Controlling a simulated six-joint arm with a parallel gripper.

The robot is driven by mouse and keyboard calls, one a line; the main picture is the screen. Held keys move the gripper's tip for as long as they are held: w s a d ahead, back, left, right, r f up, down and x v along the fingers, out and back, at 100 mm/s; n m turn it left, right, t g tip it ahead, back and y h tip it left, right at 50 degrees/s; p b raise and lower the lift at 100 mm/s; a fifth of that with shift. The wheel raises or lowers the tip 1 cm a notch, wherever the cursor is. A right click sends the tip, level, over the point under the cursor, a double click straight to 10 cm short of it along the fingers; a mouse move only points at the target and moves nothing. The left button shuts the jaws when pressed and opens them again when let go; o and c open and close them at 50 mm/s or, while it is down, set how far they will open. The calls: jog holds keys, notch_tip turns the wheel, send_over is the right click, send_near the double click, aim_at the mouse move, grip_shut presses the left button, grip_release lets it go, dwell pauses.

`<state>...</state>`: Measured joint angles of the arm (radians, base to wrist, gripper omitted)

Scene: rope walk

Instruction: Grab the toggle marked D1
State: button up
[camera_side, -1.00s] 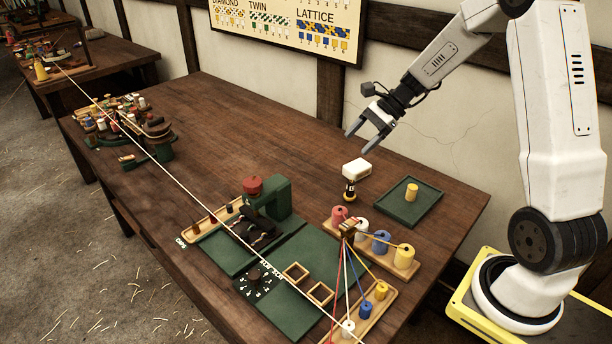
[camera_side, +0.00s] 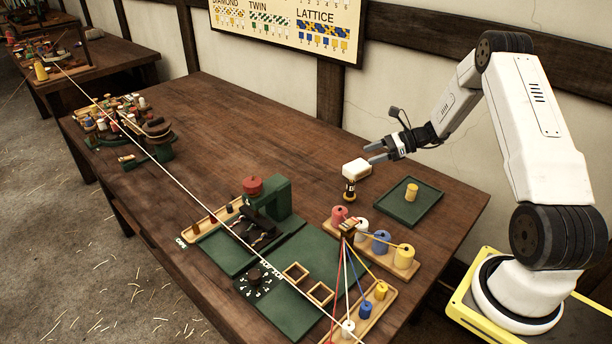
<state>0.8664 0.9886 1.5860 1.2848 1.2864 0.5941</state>
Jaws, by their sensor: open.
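No label reading D1 is legible, so I cannot tell which piece is the toggle marked D1. A yellow peg (camera_side: 411,192) stands in a green tray (camera_side: 425,211). A wooden strip in front holds a white piece (camera_side: 347,328), a blue piece (camera_side: 365,309) and a yellow piece (camera_side: 381,290).
A rack with pink, white, blue and yellow spools (camera_side: 404,256) stands behind the strip. A green machine with a red knob (camera_side: 252,185) stands mid-table. The table's back middle (camera_side: 240,130) is clear.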

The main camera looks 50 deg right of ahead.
send_near(345, 195)
jog(key=shift+w+a+r, duration=0.7)
jog(key=shift+w+a, duration=0.1)
jog(key=shift+w, duration=0.05)
jog(key=shift+x, duration=1.25)
jog(key=shift+x, duration=2.6)
jog(key=shift+s, duration=0.1)
grip_shut()
